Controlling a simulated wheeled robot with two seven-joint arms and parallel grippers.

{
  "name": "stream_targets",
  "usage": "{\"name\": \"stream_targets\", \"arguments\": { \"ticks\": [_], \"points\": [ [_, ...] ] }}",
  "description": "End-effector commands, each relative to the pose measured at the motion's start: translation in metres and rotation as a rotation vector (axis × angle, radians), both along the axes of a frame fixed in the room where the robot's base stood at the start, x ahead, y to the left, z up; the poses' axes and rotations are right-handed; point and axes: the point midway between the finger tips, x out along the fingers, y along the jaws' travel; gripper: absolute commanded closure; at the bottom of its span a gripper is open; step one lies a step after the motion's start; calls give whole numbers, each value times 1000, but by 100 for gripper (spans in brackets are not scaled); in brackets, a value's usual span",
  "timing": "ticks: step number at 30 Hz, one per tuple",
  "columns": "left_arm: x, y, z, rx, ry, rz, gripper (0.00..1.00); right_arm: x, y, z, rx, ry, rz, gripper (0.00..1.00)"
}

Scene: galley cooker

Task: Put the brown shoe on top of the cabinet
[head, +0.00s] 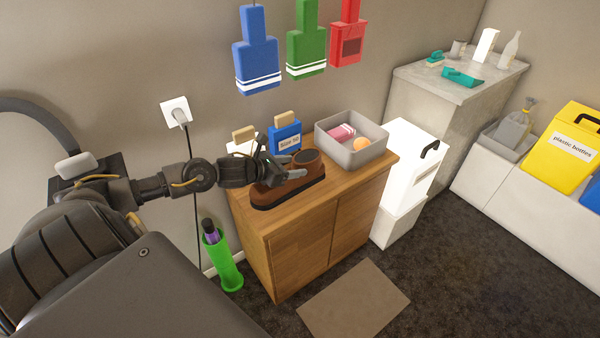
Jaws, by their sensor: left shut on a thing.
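The brown shoe (290,189) is at the wooden cabinet's top (352,180), near the front left edge, sole down with its toe to the left. The cabinet (305,245) has a door front. My left gripper (285,172) reaches in from the left and is shut on the shoe at its upper part. The gripper covers some of the shoe's upper. The sole looks at or very close to the cabinet top; I cannot tell if it bears its weight. My right gripper is not in view.
On the cabinet stand a grey bin (350,150) with pink and orange things, a blue box (286,138) and a white box (243,143). A green holder (222,262) stands on the floor at left, a white container (411,165) at right. A mat (353,300) lies in front.

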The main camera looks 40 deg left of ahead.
Motion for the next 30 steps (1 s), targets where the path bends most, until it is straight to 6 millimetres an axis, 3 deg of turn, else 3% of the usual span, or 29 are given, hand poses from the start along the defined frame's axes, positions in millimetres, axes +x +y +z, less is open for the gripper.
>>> {"name": "stream_targets", "arguments": {
  "ticks": [2,9,19,25,30],
  "points": [
    [21,8,-6,-6,-3,4,74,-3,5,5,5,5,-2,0],
    [50,20,-51,-2,-1,2,74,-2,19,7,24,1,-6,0],
    [58,24,-64,0,-1,-1,74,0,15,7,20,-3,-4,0],
    [60,25,-90,-2,1,0,74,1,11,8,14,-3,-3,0],
    [60,25,-96,1,-2,-2,74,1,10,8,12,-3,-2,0]
  ]
}}
